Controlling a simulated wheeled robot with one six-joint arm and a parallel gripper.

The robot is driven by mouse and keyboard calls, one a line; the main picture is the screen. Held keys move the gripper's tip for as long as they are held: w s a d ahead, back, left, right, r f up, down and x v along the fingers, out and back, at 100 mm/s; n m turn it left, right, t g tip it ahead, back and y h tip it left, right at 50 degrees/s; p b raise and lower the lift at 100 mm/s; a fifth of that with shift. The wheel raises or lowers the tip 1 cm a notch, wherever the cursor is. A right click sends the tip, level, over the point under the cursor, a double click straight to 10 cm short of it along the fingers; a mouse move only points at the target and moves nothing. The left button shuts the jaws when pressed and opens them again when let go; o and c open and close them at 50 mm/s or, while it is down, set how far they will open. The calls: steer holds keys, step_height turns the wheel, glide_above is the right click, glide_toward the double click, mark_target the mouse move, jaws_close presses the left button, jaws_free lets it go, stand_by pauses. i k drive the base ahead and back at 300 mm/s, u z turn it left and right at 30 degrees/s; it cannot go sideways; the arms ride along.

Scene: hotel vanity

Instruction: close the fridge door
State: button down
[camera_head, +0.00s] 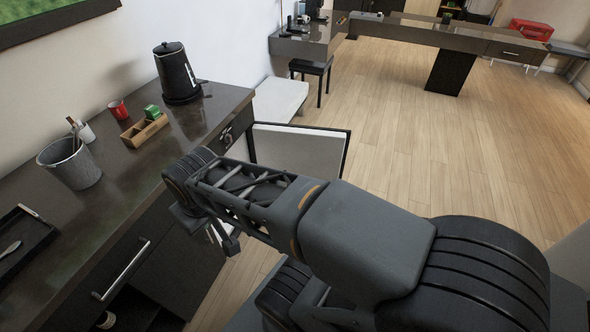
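The fridge door (298,150) stands open, sticking out from the front of the dark vanity into the room. Its white inner face and dark edge show; its lower part is hidden behind my arm. The fridge's inside is also hidden by my arm. My gripper (224,240) hangs at the end of my arm, in front of the vanity and nearer than the door. It looks apart from the door in this view. Its fingers are small and partly covered by my wrist, so I cannot tell whether they are open or shut.
On the vanity top (118,190) stand a black kettle (177,75), a red cup (119,110), a wooden box (145,130), a grey bin (70,164) and a black tray (18,240). A cabinet handle (122,270) juts out below. The wooden floor (420,150) to the right is clear.

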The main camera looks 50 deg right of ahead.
mark_target(320, 152)
steer(key=z, duration=0.05)
steer(key=k, duration=0.95)
steer(key=z, duration=2.25)
steer(key=i, duration=4.6)
steer(key=u, duration=4.15)
steer(key=i, duration=0.55)
steer(key=u, duration=0.15)
